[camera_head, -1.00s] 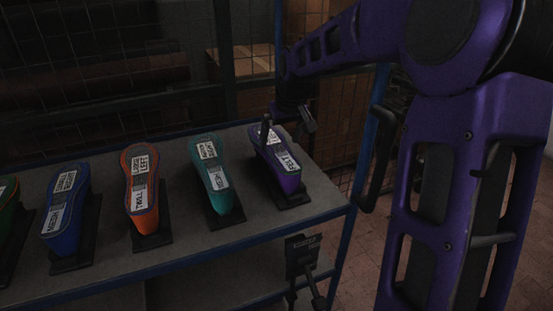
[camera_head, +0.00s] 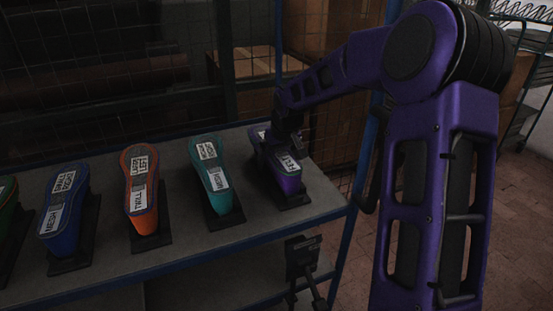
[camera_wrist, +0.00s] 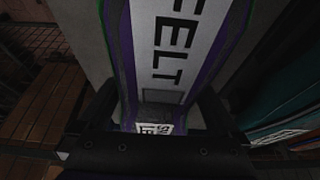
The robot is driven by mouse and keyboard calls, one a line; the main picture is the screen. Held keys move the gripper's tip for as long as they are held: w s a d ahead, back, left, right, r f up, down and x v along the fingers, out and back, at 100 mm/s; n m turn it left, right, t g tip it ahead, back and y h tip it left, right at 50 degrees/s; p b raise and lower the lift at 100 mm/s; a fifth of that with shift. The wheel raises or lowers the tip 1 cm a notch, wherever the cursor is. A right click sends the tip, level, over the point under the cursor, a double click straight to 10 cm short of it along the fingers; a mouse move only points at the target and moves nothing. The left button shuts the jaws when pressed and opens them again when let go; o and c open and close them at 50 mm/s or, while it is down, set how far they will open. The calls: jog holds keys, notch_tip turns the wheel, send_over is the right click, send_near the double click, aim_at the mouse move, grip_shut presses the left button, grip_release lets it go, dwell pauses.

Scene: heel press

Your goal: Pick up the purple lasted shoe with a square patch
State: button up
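The purple lasted shoe (camera_head: 290,180) stands on a dark base at the right end of the shelf top. It has a white label reading FELT, and its far part is covered by my gripper (camera_head: 284,146). In the wrist view the shoe (camera_wrist: 205,62) runs down the middle, with a grey square patch (camera_wrist: 163,97) below the lettering. My gripper (camera_wrist: 158,98) is low over the shoe, one dark finger on each side of it. The fingers look apart, with narrow gaps to the shoe's sides. Any contact lower down is hidden.
A teal shoe (camera_head: 212,178) stands just left of the purple one. Orange (camera_head: 141,190), blue (camera_head: 66,210) and green (camera_head: 5,205) shoes follow further left. A wire mesh wall and a blue post (camera_head: 365,140) stand behind and at the right of the shelf (camera_head: 185,240).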

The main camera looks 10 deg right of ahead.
grip_shut()
jog(key=shift+r, duration=0.15)
dwell(0.4)
